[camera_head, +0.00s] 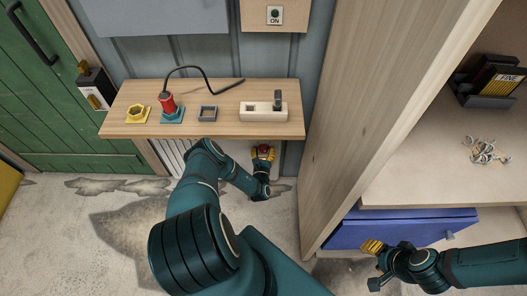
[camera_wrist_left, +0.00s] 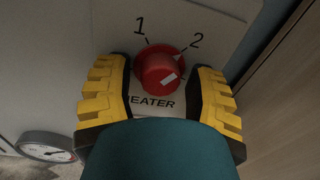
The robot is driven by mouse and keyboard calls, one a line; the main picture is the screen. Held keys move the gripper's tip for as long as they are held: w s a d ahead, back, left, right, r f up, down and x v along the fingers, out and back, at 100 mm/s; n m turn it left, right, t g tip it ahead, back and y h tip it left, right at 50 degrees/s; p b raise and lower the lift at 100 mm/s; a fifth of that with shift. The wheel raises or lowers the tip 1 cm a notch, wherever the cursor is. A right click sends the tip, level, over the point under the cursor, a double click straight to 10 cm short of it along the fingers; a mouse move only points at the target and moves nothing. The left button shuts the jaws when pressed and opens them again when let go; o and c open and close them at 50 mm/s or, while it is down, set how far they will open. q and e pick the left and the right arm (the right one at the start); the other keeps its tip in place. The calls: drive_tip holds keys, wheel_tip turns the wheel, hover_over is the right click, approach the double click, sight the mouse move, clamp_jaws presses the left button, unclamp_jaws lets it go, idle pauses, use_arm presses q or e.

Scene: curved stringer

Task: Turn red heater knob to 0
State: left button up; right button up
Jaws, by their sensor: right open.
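The red heater knob (camera_wrist_left: 160,70) is on a pale panel in the left wrist view, with "1" at its upper left, "2" at its upper right and partly covered "HEATER" lettering below. A white mark on the knob lies toward its right side. No "0" shows. My left gripper (camera_wrist_left: 164,82) has its yellow fingers on both sides of the knob, with narrow gaps visible; it looks open. In the head view this gripper (camera_head: 263,153) is below the wooden shelf, with red between its fingers. My right gripper (camera_head: 369,264) is open and empty at the lower right.
A tall wooden cabinet side (camera_head: 350,110) stands right. A round dial (camera_wrist_left: 45,147) shows at the left wrist view's lower left.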

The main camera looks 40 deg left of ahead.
use_arm(q)
clamp_jaws()
